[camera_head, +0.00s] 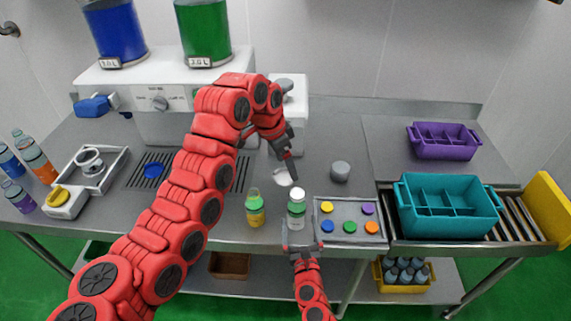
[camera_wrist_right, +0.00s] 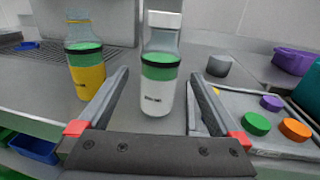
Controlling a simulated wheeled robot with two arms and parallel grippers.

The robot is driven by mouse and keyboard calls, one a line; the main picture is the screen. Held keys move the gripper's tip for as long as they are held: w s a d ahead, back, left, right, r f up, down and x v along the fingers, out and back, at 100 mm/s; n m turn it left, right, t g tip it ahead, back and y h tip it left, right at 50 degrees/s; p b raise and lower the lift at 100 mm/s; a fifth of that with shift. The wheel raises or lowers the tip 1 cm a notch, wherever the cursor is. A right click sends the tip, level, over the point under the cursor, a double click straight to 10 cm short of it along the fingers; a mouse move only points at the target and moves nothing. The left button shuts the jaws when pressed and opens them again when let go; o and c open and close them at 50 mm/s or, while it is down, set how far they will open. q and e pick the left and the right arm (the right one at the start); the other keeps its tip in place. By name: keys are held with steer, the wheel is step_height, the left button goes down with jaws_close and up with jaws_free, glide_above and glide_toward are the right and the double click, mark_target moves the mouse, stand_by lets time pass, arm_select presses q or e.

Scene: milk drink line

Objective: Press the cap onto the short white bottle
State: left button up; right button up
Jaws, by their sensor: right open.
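The short white bottle (camera_head: 296,209) stands upright on the steel counter, with white contents, a green band and a dark ring. A white cap (camera_wrist_right: 163,19) sits at the top of its neck; I cannot tell how firmly it is seated. My right gripper (camera_head: 297,228) is low at the bottle's front. In the right wrist view its open fingers (camera_wrist_right: 158,102) lie either side of the bottle, with visible gaps. My left gripper (camera_head: 293,176) hangs just above and behind the cap, pointing down; its jaw opening is not clear.
A yellow bottle (camera_head: 254,212) stands close left of the white one. A tray of coloured caps (camera_head: 343,243) lies right, with a grey cylinder (camera_head: 340,171) behind. A teal crate (camera_head: 450,226) stands farther right.

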steer(key=s+d+b, duration=0.1)
steer(key=s, duration=0.9)
steer(key=shift+s+d, duration=0.2)
steer(key=shift+d, duration=0.2)
steer(key=shift+s+f, duration=0.1)
